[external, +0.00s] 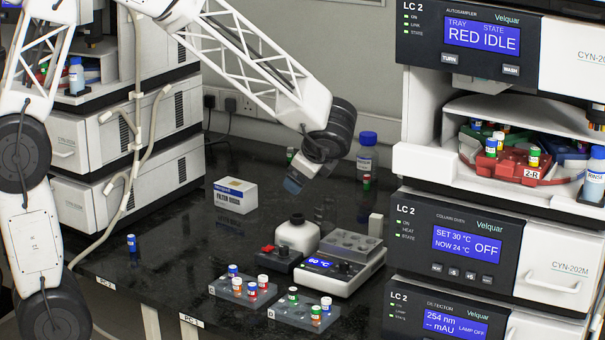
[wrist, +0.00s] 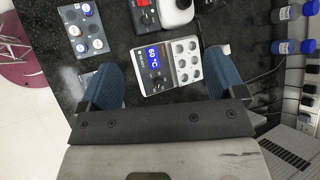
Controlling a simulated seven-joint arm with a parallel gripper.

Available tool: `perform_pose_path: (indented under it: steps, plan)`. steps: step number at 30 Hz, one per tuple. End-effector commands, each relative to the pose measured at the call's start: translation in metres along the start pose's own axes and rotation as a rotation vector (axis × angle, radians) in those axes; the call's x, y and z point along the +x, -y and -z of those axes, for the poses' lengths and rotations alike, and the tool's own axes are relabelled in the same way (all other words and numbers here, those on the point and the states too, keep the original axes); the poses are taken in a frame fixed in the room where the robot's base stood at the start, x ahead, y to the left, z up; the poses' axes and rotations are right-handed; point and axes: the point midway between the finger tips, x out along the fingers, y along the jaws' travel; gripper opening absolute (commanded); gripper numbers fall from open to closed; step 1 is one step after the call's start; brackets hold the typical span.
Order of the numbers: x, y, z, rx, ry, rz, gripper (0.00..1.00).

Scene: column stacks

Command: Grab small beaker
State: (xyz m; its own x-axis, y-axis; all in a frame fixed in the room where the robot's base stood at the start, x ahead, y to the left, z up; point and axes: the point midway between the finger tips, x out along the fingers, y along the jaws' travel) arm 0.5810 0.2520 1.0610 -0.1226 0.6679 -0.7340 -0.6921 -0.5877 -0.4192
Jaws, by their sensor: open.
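I cannot make out a clear small beaker in either view. My gripper (external: 293,186) hangs in the air above the bench, behind the white bottle in the external view. In the wrist view its two blue fingers stand wide apart with nothing between them (wrist: 161,62); the heater block lies below, beyond the fingertips. The heater block (external: 342,277) has a lit blue display and a grey plate with round wells (wrist: 185,62). A small pale block-like object (external: 376,224) stands behind the heater block; I cannot tell what it is.
Vial racks (external: 238,290) and (external: 305,315) lie in front. A white filter box (external: 236,195) is at the left, a blue-capped bottle (external: 367,158) at the back. Instrument stacks flank the dark bench (external: 190,240).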

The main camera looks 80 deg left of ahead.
Motion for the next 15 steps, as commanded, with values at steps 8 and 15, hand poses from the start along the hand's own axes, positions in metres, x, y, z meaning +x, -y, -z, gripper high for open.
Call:
perform_pose_path:
  steps: [8, 15]
  plan:
    - [0.061, 0.048, 0.026, 0.172, 0.113, 0.062, 0.89]
    - [0.118, 0.083, 0.050, 0.328, 0.204, 0.111, 0.89]
